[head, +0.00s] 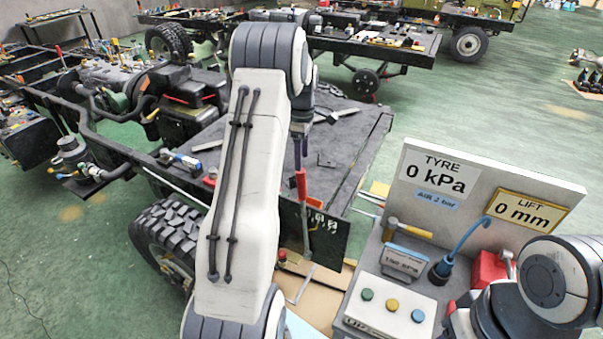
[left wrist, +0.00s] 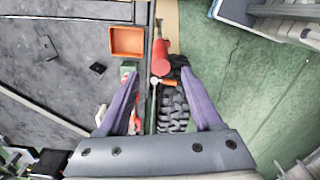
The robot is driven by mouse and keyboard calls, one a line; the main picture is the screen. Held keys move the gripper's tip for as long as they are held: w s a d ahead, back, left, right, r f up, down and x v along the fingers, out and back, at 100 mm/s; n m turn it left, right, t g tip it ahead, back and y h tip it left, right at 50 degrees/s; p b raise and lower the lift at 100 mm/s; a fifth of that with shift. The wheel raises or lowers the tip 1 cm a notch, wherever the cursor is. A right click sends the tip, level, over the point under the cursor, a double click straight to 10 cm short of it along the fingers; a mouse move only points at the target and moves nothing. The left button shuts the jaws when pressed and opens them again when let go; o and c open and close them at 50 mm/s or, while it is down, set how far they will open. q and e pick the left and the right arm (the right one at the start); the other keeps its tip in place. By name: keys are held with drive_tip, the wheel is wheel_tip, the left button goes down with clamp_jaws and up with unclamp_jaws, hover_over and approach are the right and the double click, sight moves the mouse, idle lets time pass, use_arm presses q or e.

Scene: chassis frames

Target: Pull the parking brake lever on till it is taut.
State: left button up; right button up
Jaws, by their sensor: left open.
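The parking brake lever (head: 301,186) has a red grip on a thin dark shaft and stands nearly upright at the near edge of the chassis deck. In the left wrist view its red grip (left wrist: 162,57) shows ahead, in line with the gap between my fingers. My left gripper (head: 299,150) is at the top of the lever in the head view, partly hidden by my arm. In the left wrist view its two purple fingers (left wrist: 163,108) are spread wide, with no contact on the grip visible. My right gripper is out of view.
A chunky black tyre (head: 165,240) stands left of the lever. An orange tray (left wrist: 127,42) lies on the grey deck (head: 350,150). At right, a control box (head: 390,300) with coloured buttons and a sign panel (head: 470,185) stands close.

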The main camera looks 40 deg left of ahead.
sight(302, 179)
use_arm(q)
wheel_tip(302, 179, down, 9)
drive_tip(key=p, duration=0.2)
drive_tip(key=shift+s+f+p, duration=0.1)
drive_tip(key=shift+p, duration=0.3)
clamp_jaws()
idle(1.1)
